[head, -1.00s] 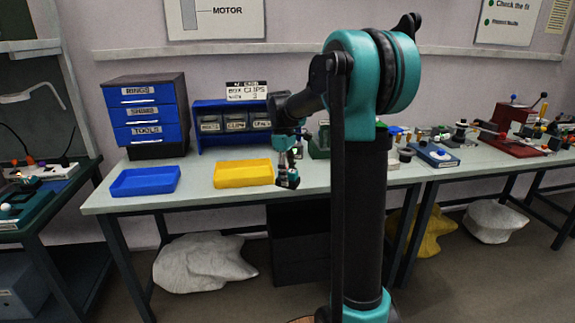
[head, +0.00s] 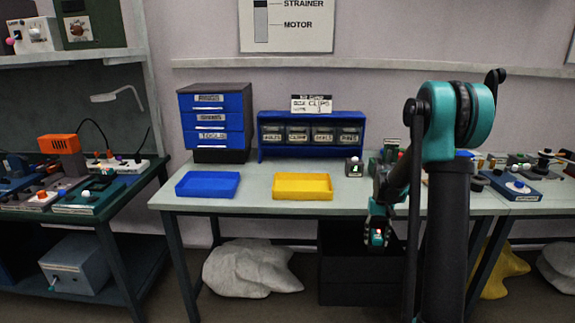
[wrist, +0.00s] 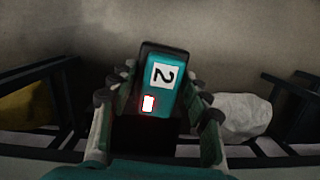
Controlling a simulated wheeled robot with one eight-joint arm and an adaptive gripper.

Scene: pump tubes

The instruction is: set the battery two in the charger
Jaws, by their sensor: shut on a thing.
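Battery two (wrist: 160,80) is a dark and teal block with a white "2" label and a red-rimmed lit patch. My gripper (wrist: 157,105) is shut on it, with fingers on both sides. In the head view my gripper (head: 378,222) hangs low at the table's front edge, with the battery (head: 377,237) pointing down and mostly small to see. I cannot tell for sure which object is the charger. On the left bench are a teal board (head: 92,197) with small parts and a white strip (head: 118,163) with coloured knobs.
A blue tray (head: 208,184) and a yellow tray (head: 303,187) lie on the middle table (head: 250,203). A small dark block (head: 354,167) with a green mark stands right of the yellow tray. An orange device (head: 62,145) stands on the left bench. Floor shows between the benches.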

